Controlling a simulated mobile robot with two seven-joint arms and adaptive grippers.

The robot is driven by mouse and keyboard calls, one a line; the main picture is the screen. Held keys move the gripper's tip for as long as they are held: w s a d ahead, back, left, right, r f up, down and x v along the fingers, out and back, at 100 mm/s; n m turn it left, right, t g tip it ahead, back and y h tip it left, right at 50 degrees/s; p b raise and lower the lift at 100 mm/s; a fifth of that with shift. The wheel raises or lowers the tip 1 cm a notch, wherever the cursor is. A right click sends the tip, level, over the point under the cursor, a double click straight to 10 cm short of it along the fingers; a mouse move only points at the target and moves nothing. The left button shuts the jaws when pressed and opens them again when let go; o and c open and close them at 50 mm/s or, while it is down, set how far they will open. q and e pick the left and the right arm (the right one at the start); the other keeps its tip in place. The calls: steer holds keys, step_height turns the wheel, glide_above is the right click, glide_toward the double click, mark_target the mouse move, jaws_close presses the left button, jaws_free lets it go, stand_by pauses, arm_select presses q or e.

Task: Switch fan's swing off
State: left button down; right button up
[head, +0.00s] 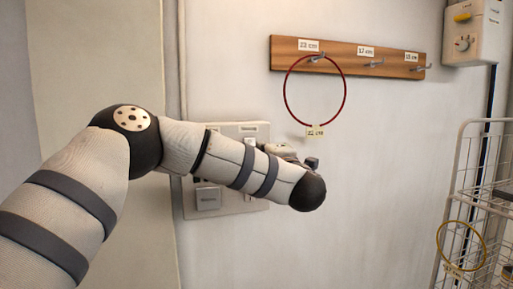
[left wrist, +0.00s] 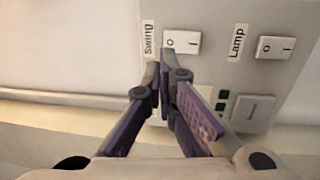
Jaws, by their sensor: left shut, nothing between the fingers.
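The swing switch (left wrist: 182,42) is a white rocker marked O and I, beside its "Swing" label (left wrist: 148,39) in the left wrist view. My left gripper (left wrist: 167,76) is shut and empty, its fingertips just below the swing switch in that view. I cannot tell whether they touch it, nor which side of the rocker is pressed. In the head view the grey switch panel (head: 230,203) is on the wall, partly hidden by my left arm. The gripper is mostly hidden there too. My right gripper is out of view.
The lamp switch (left wrist: 276,48) sits right of the swing switch, with a square grey button (left wrist: 252,112) below. A wooden hook rail (head: 345,57) holds a red ring (head: 286,97) above the arm. A wire rack (head: 462,190) stands at right, a control box (head: 472,32) above it.

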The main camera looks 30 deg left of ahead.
arm_select(q)
steer(key=shift+r+v, duration=0.2)
steer(key=shift+v, duration=1.1)
steer(key=shift+r+v, duration=0.2)
steer(key=shift+v, duration=1.1)
steer(key=shift+s, duration=0.15)
